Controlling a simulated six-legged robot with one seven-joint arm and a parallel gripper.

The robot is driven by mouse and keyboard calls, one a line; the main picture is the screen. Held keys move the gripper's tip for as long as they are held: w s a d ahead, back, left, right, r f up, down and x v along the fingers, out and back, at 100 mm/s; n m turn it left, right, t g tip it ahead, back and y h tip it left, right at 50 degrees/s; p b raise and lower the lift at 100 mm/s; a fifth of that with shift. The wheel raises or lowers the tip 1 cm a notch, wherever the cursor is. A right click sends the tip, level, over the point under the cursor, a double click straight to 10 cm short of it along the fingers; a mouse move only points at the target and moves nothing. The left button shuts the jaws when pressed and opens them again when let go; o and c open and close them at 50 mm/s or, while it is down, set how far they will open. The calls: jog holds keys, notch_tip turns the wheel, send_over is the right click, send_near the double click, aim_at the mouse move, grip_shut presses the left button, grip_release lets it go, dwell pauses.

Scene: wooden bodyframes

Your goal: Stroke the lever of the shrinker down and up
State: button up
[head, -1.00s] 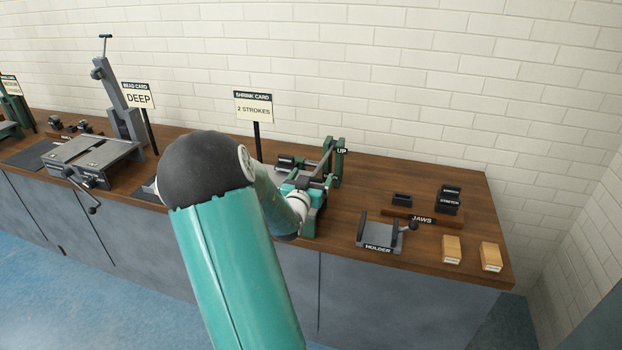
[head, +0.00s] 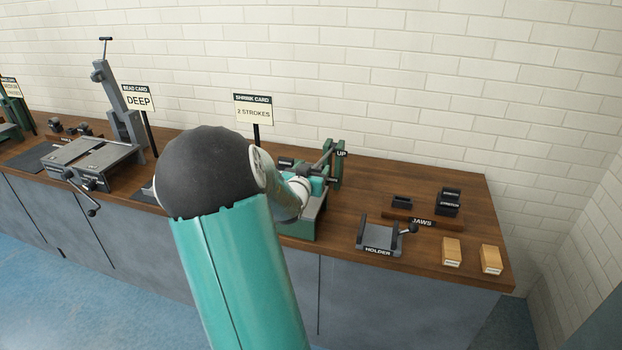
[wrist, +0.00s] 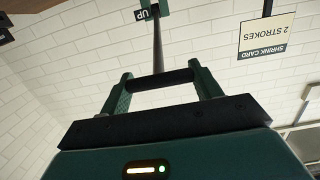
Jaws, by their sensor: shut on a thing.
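The shrinker (head: 303,226) is a green machine on the bench, partly hidden behind my arm in the head view. Its upright post carries an UP label (head: 341,153), which also shows upside down in the wrist view (wrist: 142,14). My gripper (wrist: 160,86) is shut on the black crosswise grip of the lever (wrist: 158,48), with one green finger towards each end. The lever's rod runs away from the grip towards the post. In the head view my teal gripper (head: 317,184) is over the shrinker; the grip itself is hard to make out there.
The shrink card (head: 253,110) behind reads 2 STROKES. To the right are a holder (head: 380,238), a jaws board (head: 400,216) and two tan blocks (head: 452,251) (head: 490,259). A grey bead machine (head: 92,160) stands left. The brick wall is close behind.

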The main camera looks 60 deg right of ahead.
jog(key=shift+y, duration=0.6)
jog(key=r, duration=0.2)
jog(key=d+r, duration=0.1)
jog(key=r, duration=0.1)
jog(key=d+r, duration=0.1)
jog(key=r, duration=0.1)
jog(key=shift+w+d+r, duration=0.2)
jog(key=shift+d+r, duration=0.05)
jog(key=shift+r, duration=0.05)
jog(key=d+r, duration=0.3)
jog(key=r, duration=0.2)
jog(key=w+d+r, duration=0.1)
jog(key=d+r, duration=0.1)
jog(key=shift+d+r, duration=0.2)
jog(key=shift+d, duration=0.15)
jog(key=shift+d+r, duration=0.55)
jog(key=o, duration=1.1)
jog(key=shift+c, duration=0.2)
jog(key=o, duration=0.3)
jog(key=shift+w+d+f, duration=0.1)
jog(key=shift+d+f, duration=0.05)
jog(key=shift+d, duration=0.05)
jog(key=shift+a, duration=0.1)
jog(key=shift+a, duration=0.1)
